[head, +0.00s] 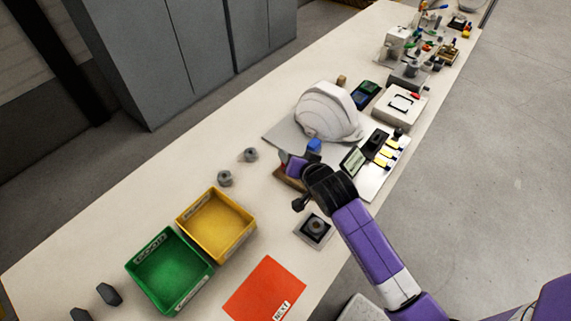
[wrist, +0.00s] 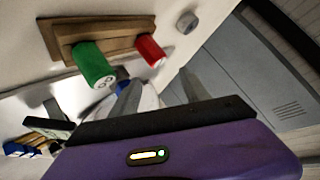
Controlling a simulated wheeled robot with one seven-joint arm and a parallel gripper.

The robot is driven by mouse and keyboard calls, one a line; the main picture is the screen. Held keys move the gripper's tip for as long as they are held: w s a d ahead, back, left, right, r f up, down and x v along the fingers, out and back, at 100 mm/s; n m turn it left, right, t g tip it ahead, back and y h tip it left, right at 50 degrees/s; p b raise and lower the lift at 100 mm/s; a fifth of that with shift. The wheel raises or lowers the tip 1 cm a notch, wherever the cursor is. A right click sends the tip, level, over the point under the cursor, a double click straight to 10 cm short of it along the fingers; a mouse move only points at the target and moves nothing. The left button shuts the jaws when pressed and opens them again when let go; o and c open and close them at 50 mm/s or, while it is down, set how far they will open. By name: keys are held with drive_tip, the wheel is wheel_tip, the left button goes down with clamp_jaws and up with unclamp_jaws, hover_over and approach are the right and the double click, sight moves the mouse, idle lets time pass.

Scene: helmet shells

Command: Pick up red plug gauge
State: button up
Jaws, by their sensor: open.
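The red plug gauge (wrist: 150,50) stands in a wooden rack (wrist: 105,36) in the wrist view, beside a green plug gauge (wrist: 93,64). My gripper (wrist: 160,92) is open, with its two grey fingers apart and nothing seen between them. The red gauge lies ahead of the fingertips, apart from them. In the head view my dark wrist (head: 328,185) hides most of the rack (head: 287,178), and I cannot make out the red gauge there.
A white helmet shell (head: 328,112) stands on a grey plate just behind the rack. Grey fittings (head: 225,178) stand to its left. Yellow (head: 216,226) and green (head: 168,270) bins and a red sheet (head: 264,290) occupy the near table. Tall grey cabinets (head: 180,50) stand behind the table.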

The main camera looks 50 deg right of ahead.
drive_tip(key=w+d+r+m+g+y, duration=0.25)
drive_tip(key=w+d+m+g, duration=0.35)
drive_tip(key=m, duration=0.7)
drive_tip(key=s+a+m+g+y, duration=0.1)
drive_tip(key=a+m+g+y, duration=0.1)
drive_tip(key=a, duration=0.1)
drive_tip(key=s+a+m+g+y, duration=0.1)
drive_tip(key=m, duration=0.1)
drive_tip(key=shift+s+a+f+g+p, duration=0.1)
drive_tip(key=shift+s+a+g+p, duration=0.1)
drive_tip(key=shift+s+g+p, duration=0.15)
drive_tip(key=shift+s+a+m, duration=0.25)
drive_tip(key=shift+s+m, duration=0.05)
drive_tip(key=shift+s+a+f, duration=0.1)
drive_tip(key=shift+s+f, duration=0.05)
drive_tip(key=shift+f+g+y, duration=0.25)
drive_tip(key=shift+f, duration=0.65)
drive_tip(key=shift+w+a+f+p, duration=0.2)
drive_tip(key=shift+f+p, duration=0.15)
drive_tip(key=shift+f, duration=1.1)
drive_tip(key=shift+w+a+f+p, duration=0.15)
drive_tip(key=shift+f+p, duration=0.15)
drive_tip(key=shift+f, duration=1.15)
drive_tip(key=shift+d, duration=0.1)
clamp_jaws()
drive_tip(key=shift+r, duration=0.1)
